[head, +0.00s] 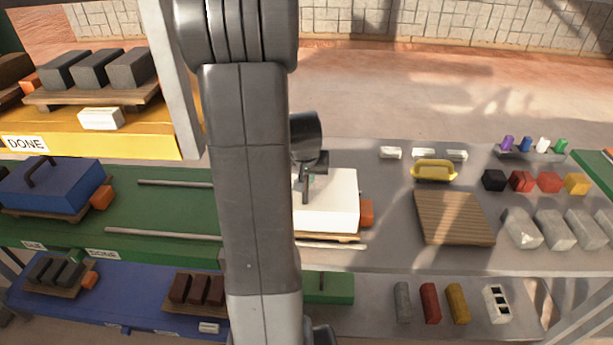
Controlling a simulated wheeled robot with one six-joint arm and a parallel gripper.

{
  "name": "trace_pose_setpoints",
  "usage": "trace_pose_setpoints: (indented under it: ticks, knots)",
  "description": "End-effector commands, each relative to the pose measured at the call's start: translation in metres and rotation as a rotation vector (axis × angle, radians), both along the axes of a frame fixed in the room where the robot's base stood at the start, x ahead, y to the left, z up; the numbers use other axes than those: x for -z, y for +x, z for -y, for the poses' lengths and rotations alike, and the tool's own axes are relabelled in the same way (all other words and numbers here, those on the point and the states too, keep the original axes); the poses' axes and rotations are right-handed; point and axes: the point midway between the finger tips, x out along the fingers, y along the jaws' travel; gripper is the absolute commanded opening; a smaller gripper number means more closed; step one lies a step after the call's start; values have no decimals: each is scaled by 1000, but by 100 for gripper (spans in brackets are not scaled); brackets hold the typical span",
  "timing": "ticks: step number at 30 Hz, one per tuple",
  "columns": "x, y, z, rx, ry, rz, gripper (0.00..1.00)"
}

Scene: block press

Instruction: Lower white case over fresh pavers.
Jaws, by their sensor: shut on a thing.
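The white case (338,205) is at the middle of the picture, partly behind my arm. My gripper (306,190) is at the top of the case and shut on it, at what seems to be its handle; my arm hides part of the grip. The edge of a wooden board (345,239) shows just under the case, with an orange block (367,213) at its right end. I see no pavers under the case, and I cannot tell whether the case rests on the board or hangs just above it.
A blue case (50,187) stands at left on the green bench by two rails (165,234). An empty wooden board (453,218), grey blocks (553,230), coloured cubes (549,182) and a yellow tool (433,171) lie at right. Dark pavers (100,67) sit on the yellow DONE shelf.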

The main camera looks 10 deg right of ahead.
Motion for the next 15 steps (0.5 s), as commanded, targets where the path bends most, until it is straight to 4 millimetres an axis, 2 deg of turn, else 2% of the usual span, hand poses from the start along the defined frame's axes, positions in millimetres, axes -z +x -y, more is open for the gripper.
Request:
trace_pose_setpoints:
  ticks: [5, 6, 9, 15]
  knots:
    - [2, 0, 0, 0, 0, 1, 0]
    - [2, 0, 0, 0, 0, 1, 20]
    - [2, 0, 0, 0, 0, 1, 39]
    - [2, 0, 0, 0, 0, 1, 39]
